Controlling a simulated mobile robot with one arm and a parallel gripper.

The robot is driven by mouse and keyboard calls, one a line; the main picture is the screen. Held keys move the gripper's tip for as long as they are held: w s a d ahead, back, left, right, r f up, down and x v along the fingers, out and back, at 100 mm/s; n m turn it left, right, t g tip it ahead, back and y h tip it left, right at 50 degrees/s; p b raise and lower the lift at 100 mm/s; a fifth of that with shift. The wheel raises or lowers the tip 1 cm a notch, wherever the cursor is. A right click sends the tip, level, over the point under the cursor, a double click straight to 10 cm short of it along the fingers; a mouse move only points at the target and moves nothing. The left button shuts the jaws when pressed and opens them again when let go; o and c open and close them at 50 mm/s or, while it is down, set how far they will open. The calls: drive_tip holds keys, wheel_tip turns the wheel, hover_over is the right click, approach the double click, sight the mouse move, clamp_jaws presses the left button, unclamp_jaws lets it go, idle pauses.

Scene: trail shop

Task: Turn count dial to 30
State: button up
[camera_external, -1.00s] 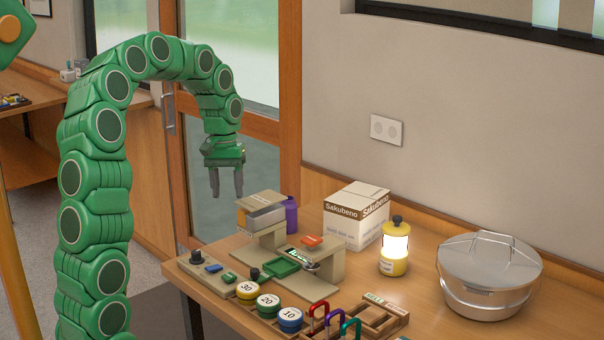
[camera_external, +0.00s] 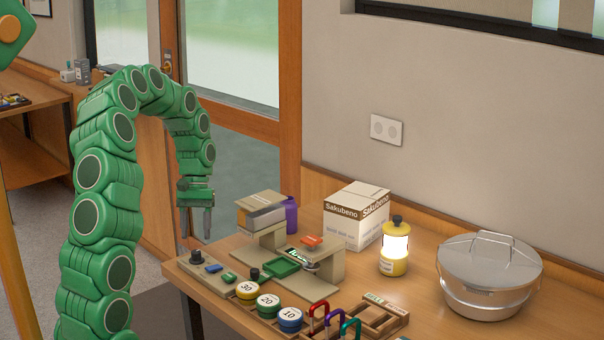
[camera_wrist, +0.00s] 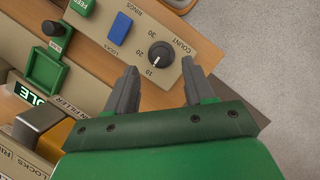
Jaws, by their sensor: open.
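The black round count dial (camera_wrist: 160,53) sits on a tan control panel (camera_wrist: 190,72), with 10, 20 and 30 printed around it. Its white mark appears to point toward 10. In the external view the dial (camera_external: 196,257) is at the panel's left end. My gripper (camera_external: 195,243) hangs pointing down above that end, apart from the dial. In the wrist view my open gripper (camera_wrist: 159,66) has one finger to each side of the dial's place in the picture, with nothing between them.
A blue rings/locks switch (camera_wrist: 119,28) and a green feed button (camera_wrist: 84,7) share the panel. A green tray (camera_external: 283,264) and the filler machine (camera_external: 325,263) stand beside it. Numbered pots, carabiners, a lit lantern (camera_external: 394,248) and a lidded pot (camera_external: 489,275) are farther right.

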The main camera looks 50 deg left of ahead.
sight(198, 249)
drive_tip(key=x, duration=0.4)
drive_tip(key=shift+f, duration=0.4)
drive_tip(key=shift+c, duration=0.2)
drive_tip(key=shift+s+d, duration=0.1)
clamp_jaws()
